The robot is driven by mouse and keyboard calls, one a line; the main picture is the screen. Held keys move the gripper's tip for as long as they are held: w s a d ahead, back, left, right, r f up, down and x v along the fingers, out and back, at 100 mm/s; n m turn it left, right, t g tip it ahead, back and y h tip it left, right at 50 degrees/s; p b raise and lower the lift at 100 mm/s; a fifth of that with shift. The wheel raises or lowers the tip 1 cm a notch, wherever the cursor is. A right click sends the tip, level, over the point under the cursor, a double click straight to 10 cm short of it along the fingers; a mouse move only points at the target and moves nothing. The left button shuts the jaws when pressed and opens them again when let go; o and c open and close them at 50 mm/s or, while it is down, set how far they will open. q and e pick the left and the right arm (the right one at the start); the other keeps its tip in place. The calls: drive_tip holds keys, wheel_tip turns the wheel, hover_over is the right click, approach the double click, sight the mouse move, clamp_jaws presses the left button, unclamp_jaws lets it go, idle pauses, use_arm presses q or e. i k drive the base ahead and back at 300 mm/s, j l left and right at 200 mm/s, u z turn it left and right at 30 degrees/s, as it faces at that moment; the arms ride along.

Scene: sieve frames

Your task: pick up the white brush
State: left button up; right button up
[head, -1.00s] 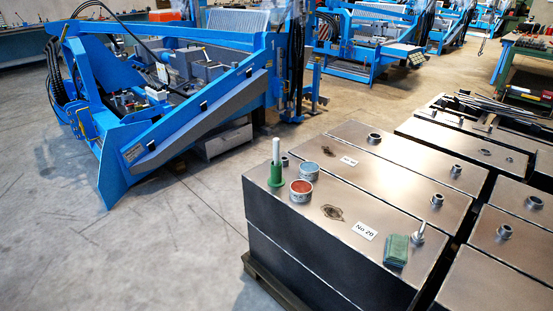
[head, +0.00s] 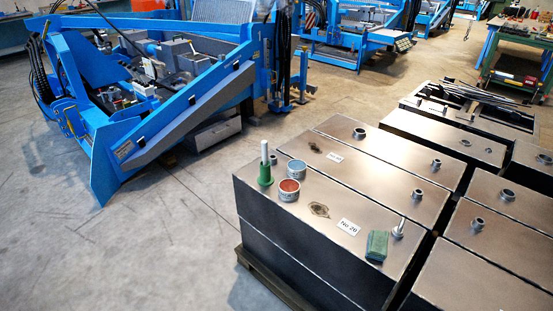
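A slim white upright rod (head: 264,151), which looks like the white brush's handle, stands in a green holder (head: 265,176). Its lower end is hidden inside the holder. The holder stands near the far left corner of a dark steel box (head: 320,235). Neither of my grippers is in view.
On the same box are a red-topped tin (head: 289,190), a blue-topped tin (head: 296,168), a "No 26" label (head: 349,227), a green block (head: 377,246) and a metal fitting (head: 398,230). More steel boxes stand to the right. A blue machine (head: 150,100) stands back left. Open floor (head: 130,245) lies left.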

sight(264, 143)
drive_tip(key=i+j+z, duration=0.1)
drive_tip(key=z, duration=0.3)
drive_tip(key=i+j+z, duration=0.1)
drive_tip(key=j+z, duration=0.25)
drive_tip(key=i+j+z, duration=0.1)
drive_tip(key=z, duration=0.3)
drive_tip(key=j+z, duration=0.35)
drive_tip(key=l, duration=0.1)
